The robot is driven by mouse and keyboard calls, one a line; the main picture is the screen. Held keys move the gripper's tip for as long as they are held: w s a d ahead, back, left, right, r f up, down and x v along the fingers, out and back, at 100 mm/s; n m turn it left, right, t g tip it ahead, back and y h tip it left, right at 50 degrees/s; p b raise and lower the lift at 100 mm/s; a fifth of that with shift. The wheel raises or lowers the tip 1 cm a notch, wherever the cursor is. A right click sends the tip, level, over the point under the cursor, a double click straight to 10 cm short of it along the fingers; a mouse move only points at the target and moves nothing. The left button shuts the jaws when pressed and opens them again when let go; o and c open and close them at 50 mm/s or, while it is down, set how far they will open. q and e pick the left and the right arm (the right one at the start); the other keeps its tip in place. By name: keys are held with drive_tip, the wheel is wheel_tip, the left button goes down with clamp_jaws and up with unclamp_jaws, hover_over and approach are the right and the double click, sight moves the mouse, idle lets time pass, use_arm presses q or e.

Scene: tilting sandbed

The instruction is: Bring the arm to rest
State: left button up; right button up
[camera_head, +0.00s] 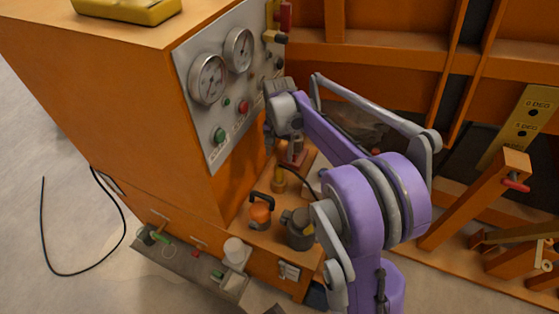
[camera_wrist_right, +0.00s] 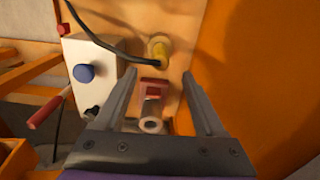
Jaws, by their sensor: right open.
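My right arm is purple and grey and reaches across the orange machine (camera_head: 165,110) in the head view. Its gripper (camera_head: 270,143) is in front of the gauge panel (camera_head: 222,125), above the small orange ledge. In the right wrist view the two fingers of the right gripper (camera_wrist_right: 162,80) are spread apart. A small grey cylinder with a red block (camera_wrist_right: 153,88) shows in the gap between them. I see no finger closed on it, and the depth between them is hard to tell. My left gripper is not in view.
The panel has two round gauges (camera_head: 208,79) and coloured buttons. An orange-topped canister (camera_head: 261,212) and a dark pot (camera_head: 297,230) stand on the ledge below. A white box with a blue knob (camera_wrist_right: 84,73) is left of the fingers. Floor at left is mostly clear.

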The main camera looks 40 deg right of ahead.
drive_tip(key=shift+r, duration=0.9)
drive_tip(key=shift+s+a+r, duration=0.1)
drive_tip(key=shift+a+r, duration=0.1)
drive_tip(key=s+a+r+n+t+p, duration=0.2)
drive_tip(key=s+a+r+n+p, duration=0.3)
drive_tip(key=s+a, duration=0.4)
drive_tip(key=s+a+r+n+t+p, duration=0.3)
drive_tip(key=s+a+r+n+p, duration=0.2)
drive_tip(key=s+a, duration=0.4)
drive_tip(key=shift+s+a+n+p, duration=0.25)
drive_tip(key=shift+s+n+p, duration=0.15)
drive_tip(key=shift+n+p, duration=0.6)
drive_tip(key=shift+s+a+f, duration=0.1)
drive_tip(key=shift+c, duration=0.2)
